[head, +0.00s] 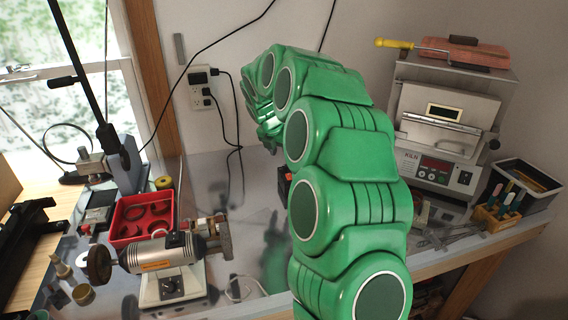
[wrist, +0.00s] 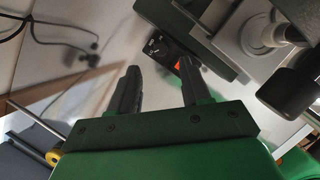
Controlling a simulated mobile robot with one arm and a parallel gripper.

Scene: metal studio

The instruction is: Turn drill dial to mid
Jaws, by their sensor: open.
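A small black box with a dark round dial (wrist: 157,46) and an orange part shows in the wrist view, just beyond my fingertips. I take it for the drill's control; the dial's setting is too small to read. In the head view a black box with an orange patch (head: 285,184) shows partly behind my arm. My gripper (wrist: 158,68) is open and empty, its two dark fingers apart, with the box beyond the gap and nearer the right finger. In the head view my gripper (head: 266,133) is small, in front of the back wall.
A motor lathe (head: 165,255) with its own white-based knob stands at left beside a red tray (head: 142,216). A kiln (head: 440,140) and a wooden tool holder (head: 497,217) stand at right. Black cables hang from the wall outlet (head: 200,88). Grey equipment (wrist: 262,45) is close at right in the wrist view.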

